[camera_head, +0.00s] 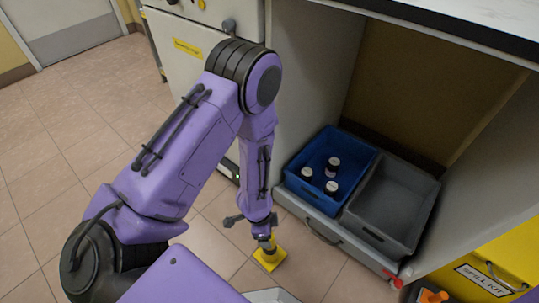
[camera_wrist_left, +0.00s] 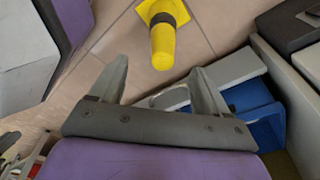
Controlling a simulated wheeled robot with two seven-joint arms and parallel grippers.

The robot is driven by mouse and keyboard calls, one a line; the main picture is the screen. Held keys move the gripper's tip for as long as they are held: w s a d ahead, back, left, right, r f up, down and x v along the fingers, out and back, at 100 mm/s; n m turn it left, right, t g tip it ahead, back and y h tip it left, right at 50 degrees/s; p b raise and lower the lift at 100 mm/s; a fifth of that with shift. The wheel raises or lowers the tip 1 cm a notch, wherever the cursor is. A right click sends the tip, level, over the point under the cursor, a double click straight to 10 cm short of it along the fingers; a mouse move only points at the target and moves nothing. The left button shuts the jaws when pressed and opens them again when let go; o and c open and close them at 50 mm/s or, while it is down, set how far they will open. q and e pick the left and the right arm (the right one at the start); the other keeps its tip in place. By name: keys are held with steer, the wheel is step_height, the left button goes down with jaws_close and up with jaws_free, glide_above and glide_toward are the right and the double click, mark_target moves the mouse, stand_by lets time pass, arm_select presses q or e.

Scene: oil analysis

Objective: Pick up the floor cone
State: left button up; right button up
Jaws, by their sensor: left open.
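The yellow floor cone (camera_head: 270,258) stands on the tiled floor at the lower middle of the head view, its square base showing. My left gripper (camera_head: 262,238) points down over it and hides much of its upper part. In the left wrist view the cone (camera_wrist_left: 163,42), with a dark band around it, is beyond the fingertips. The left gripper (camera_wrist_left: 158,72) is open with nothing between its fingers there. My right gripper is not seen.
A blue bin (camera_head: 314,192) with several dark, white-capped bottles and an empty grey bin (camera_head: 388,205) sit in the open cabinet right of the cone. A yellow spill kit box (camera_head: 478,272) is at lower right. Free floor (camera_head: 60,150) lies at left.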

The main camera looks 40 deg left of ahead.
arm_select(q)
step_height(320, 180, down, 9)
steer(key=w+b, duration=0.1)
steer(key=b, duration=0.4)
steer(key=shift+w+d+f, duration=0.15)
steer(key=shift+d+f, duration=0.05)
steer(key=shift+d, duration=0.25)
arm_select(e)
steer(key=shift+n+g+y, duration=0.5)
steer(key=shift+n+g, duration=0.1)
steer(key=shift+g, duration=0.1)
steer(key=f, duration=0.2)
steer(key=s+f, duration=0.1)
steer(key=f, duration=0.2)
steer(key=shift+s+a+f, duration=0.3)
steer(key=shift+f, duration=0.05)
arm_select(q)
jaws_close()
